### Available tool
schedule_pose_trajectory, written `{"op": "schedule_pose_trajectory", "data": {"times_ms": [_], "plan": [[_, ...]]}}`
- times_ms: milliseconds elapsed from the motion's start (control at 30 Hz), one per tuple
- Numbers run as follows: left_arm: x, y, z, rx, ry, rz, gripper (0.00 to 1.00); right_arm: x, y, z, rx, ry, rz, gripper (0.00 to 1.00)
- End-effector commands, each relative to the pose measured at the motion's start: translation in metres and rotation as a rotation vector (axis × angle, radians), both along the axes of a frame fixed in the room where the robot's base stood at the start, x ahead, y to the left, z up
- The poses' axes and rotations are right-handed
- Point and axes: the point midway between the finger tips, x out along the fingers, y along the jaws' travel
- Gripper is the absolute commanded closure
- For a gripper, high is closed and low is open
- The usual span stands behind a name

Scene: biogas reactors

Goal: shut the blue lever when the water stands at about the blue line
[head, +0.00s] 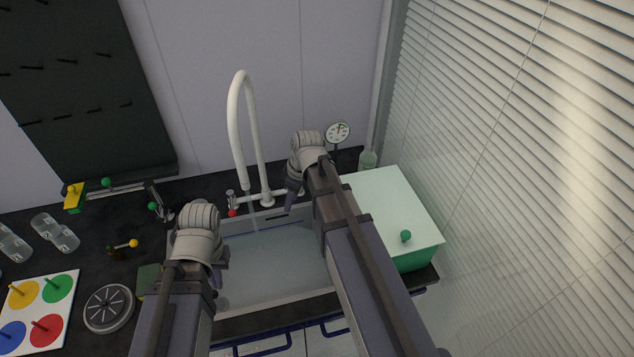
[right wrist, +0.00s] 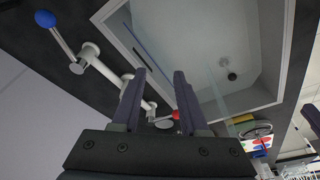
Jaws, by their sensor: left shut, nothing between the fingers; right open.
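The sink basin (head: 300,212) holds clear water (head: 270,265), and a thin stream falls from the white tap (head: 234,130). In the right wrist view the blue lever (right wrist: 60,38) has a blue ball end and stands out from the tap's white pipe at top left. A blue line (right wrist: 147,48) runs along the basin wall; I cannot tell how close the water is to it. My right gripper (right wrist: 157,85) is open and empty over the tap pipe, apart from the blue lever. In the head view my right arm hides that lever. My left gripper (head: 222,268) is shut and empty over the basin's left side.
A red-ended lever (head: 232,212) is at the tap's left. A green box with a pale lid (head: 395,215) stands right of the sink, and a dial gauge (head: 338,132) behind it. A wheel (head: 109,308), clear jars (head: 55,232) and a coloured-disc board (head: 40,310) crowd the left counter.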

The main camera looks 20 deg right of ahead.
Motion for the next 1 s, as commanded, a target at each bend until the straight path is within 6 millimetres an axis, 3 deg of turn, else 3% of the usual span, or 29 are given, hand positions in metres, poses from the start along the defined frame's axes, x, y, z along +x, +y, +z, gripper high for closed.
{"op": "schedule_pose_trajectory", "data": {"times_ms": [33, 100, 200, 333, 467, 667, 1000], "plan": [[0.000, 0.000, -0.002, 0.000, 0.000, 0.000, 1.00, 0.023, -0.030, 0.000, 0.012, -0.043, 0.032, 0.56], [0.000, 0.000, -0.003, 0.000, 0.000, 0.000, 1.00, 0.040, -0.062, 0.002, 0.018, -0.103, 0.089, 0.56], [0.000, 0.000, -0.004, 0.000, 0.000, 0.000, 1.00, 0.057, -0.100, 0.005, 0.016, -0.177, 0.154, 0.56], [0.000, 0.000, -0.005, 0.000, 0.000, 0.000, 1.00, 0.068, -0.133, 0.008, 0.004, -0.238, 0.208, 0.56], [0.000, 0.000, -0.005, 0.000, 0.000, 0.000, 1.00, 0.071, -0.144, 0.010, -0.002, -0.263, 0.230, 0.56], [0.000, 0.000, -0.007, 0.000, 0.000, 0.000, 1.00, 0.071, -0.144, 0.008, -0.003, -0.265, 0.236, 0.56], [0.000, 0.000, -0.033, 0.000, 0.000, 0.001, 1.00, 0.080, -0.138, -0.019, -0.004, -0.264, 0.236, 0.56]]}}
